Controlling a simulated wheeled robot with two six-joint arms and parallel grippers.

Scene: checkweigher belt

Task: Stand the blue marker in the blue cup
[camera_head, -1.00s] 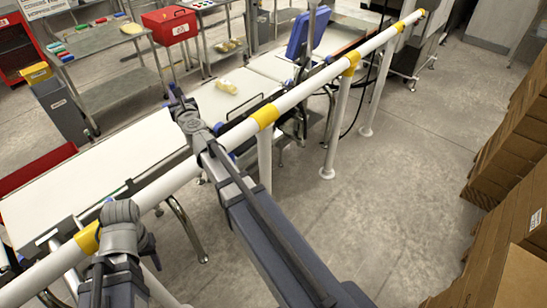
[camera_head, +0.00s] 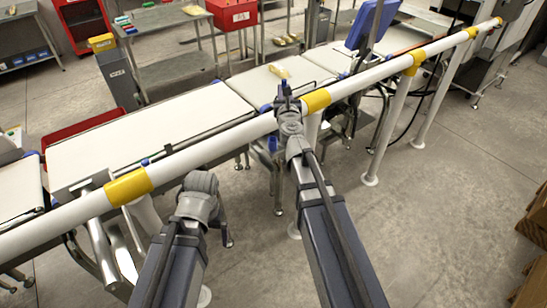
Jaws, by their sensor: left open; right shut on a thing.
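My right gripper (camera_head: 285,92) is at the far end of the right arm, by the white rail and the near edge of the belt. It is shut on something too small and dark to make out. My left gripper (camera_head: 222,218) is just on the near side of the rail, mostly hidden behind its own wrist. It is open, with nothing seen in it. I cannot make out the blue marker or the blue cup with certainty. Small marker-like coloured items lie on a steel side table at the upper left, too small to tell apart.
A white rail (camera_head: 227,145) with yellow bands crosses in front of the white belt (camera_head: 150,128). A pale yellow bottle (camera_head: 278,71) lies on the belt beyond my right gripper. A red box (camera_head: 232,12) and steel side table (camera_head: 165,22) stand behind.

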